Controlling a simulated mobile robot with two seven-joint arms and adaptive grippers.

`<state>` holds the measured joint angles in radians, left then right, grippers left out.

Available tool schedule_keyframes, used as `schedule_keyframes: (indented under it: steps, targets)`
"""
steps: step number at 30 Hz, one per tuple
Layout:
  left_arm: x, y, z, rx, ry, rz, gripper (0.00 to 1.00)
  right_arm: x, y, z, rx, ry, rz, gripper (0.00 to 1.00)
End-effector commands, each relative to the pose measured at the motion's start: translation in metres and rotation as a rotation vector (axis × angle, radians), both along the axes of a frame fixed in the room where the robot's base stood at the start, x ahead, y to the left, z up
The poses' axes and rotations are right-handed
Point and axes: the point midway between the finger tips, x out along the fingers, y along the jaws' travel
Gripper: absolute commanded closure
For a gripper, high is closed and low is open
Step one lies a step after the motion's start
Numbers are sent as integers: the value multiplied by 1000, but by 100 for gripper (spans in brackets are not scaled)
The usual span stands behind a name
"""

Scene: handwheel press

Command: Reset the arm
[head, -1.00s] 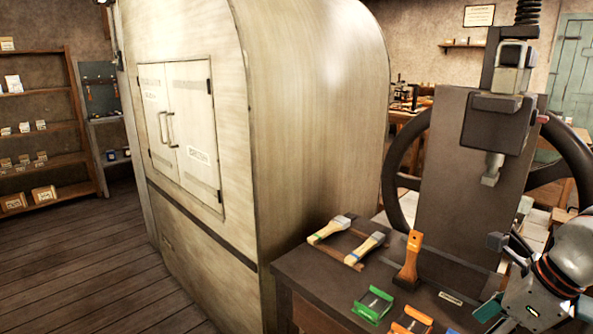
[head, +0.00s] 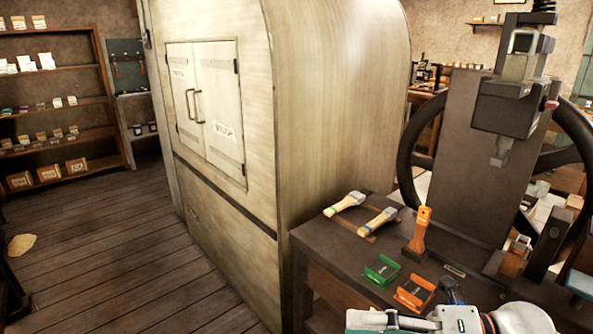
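The handwheel press stands at the right, with a dark upright plate (head: 462,165), a ram head (head: 510,105) and a large dark handwheel (head: 412,150) partly hidden behind the plate. My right gripper (head: 400,322) is low at the bottom edge, in front of the bench and partly cut off by the frame. Its arm comes in from the bottom right. I cannot tell whether its fingers are open or shut, and I see nothing held in it. My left gripper is not in view.
The dark bench (head: 335,255) carries two brushes (head: 345,203) on a rack, an orange-handled brush (head: 420,230), a green tray (head: 381,271) and an orange tray (head: 415,293). A tall cream cabinet (head: 325,100) stands left of it. The wooden floor (head: 110,260) further left is mostly clear.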

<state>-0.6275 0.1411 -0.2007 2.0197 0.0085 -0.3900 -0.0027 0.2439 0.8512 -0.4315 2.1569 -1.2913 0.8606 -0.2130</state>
Motion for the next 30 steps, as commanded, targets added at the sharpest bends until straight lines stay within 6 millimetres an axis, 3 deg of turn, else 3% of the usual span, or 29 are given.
schedule_keyframes:
  steps: [2, 5, 8, 11, 14, 18, 21, 25, 30]
  targets:
    - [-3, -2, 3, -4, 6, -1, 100, 13, 5, 10, 201, 148, -115, 27]
    - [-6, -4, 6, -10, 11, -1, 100, 36, -6, 3, 419, 352, -286, 27]
    - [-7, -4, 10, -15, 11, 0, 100, 56, -29, -28, 606, 580, -484, 27]
    - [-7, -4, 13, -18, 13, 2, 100, 61, -56, -84, 761, 830, -700, 27]
    - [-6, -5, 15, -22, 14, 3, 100, 48, -79, -149, 866, 1062, -899, 27]
    - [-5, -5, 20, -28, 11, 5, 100, 6, -96, -233, 952, 1345, -1128, 27]
    - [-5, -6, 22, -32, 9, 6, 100, -30, -100, -278, 982, 1507, -1256, 27]
    - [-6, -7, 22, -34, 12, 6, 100, -67, -99, -315, 1002, 1651, -1361, 27]
    - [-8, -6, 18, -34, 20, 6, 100, -88, -97, -333, 1008, 1728, -1414, 27]
